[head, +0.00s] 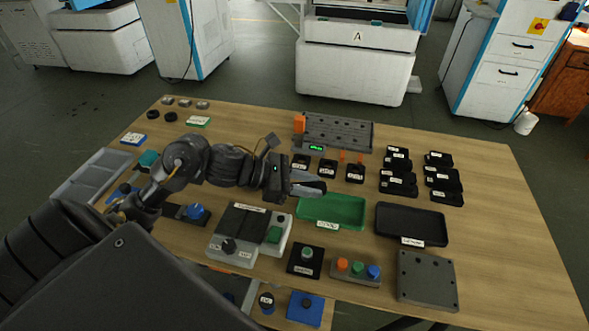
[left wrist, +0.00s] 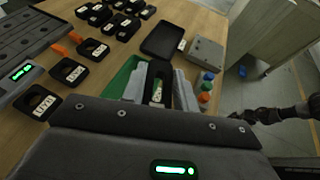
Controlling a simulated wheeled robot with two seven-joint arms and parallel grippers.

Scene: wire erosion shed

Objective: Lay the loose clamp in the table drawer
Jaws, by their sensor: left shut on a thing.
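My left gripper (head: 318,187) is shut on a black piece with a white label (left wrist: 157,88), which looks like the loose clamp. It holds the piece over the left end of the green tray (head: 335,212). In the head view the piece is mostly hidden by the fingers. The table drawer (head: 329,312) is pulled out at the front edge, low in the head view.
Several black clamps (head: 398,183) lie farther back. The right table end is clear.

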